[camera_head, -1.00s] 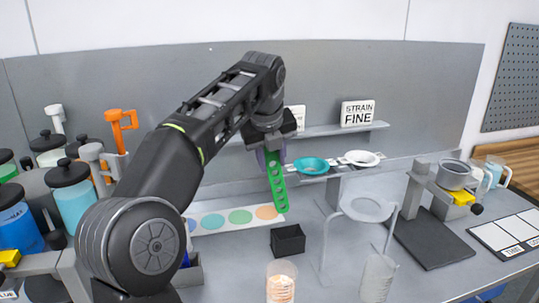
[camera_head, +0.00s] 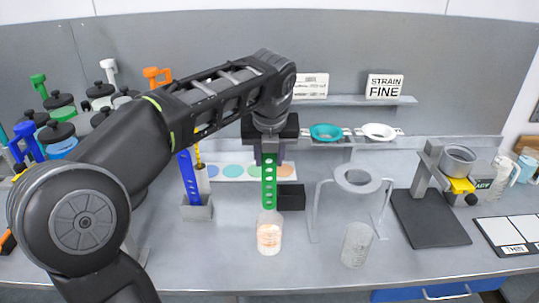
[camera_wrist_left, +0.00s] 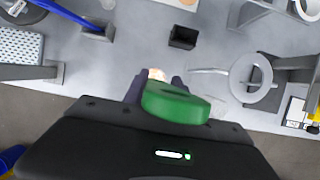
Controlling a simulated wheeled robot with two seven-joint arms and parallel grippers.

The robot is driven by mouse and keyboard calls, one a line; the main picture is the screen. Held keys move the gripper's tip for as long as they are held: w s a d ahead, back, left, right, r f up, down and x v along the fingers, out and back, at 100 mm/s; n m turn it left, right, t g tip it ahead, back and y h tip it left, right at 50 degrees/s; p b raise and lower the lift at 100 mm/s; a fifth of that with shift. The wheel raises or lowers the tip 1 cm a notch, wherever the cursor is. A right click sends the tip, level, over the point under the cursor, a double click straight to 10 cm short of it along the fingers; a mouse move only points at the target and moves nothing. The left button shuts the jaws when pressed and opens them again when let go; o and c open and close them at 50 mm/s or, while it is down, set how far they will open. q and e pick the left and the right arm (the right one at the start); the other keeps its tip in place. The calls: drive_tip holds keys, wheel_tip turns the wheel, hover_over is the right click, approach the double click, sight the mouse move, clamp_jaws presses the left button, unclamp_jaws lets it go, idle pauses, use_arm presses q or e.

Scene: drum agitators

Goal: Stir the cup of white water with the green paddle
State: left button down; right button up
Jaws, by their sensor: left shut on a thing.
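The green paddle (camera_head: 269,185) hangs upright, a flat strip with a row of holes, from my left gripper (camera_head: 269,153), which is shut on its top end. In the left wrist view the paddle's rounded green top (camera_wrist_left: 178,104) fills the space between the jaws. A clear cup (camera_head: 269,236) with pale orange-white contents stands on the counter directly below the paddle. The paddle's lower tip is at about the cup's rim; I cannot tell if it is inside. In the left wrist view the cup (camera_wrist_left: 157,75) is mostly hidden behind the paddle. My right gripper is not in view.
A small black box (camera_head: 291,197) stands just behind the cup. A ring stand (camera_head: 357,181) and a clear mesh-like cup (camera_head: 356,244) are to the right. A blue paddle (camera_head: 188,178) stands in a grey holder (camera_head: 197,210) at left.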

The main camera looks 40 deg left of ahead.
use_arm(q)
drive_tip(key=shift+f, duration=0.1)
drive_tip(key=b, duration=0.5)
hover_over(269, 199)
drive_tip(key=f, duration=0.4)
drive_tip(key=shift+w+a+f, duration=0.15)
drive_tip(key=shift+w+f, duration=0.05)
drive_tip(key=shift+f, duration=0.2)
drive_tip(key=shift+f+b, duration=2.95)
drive_tip(key=shift+f, duration=1.8)
drive_tip(key=shift+w+r, duration=0.1)
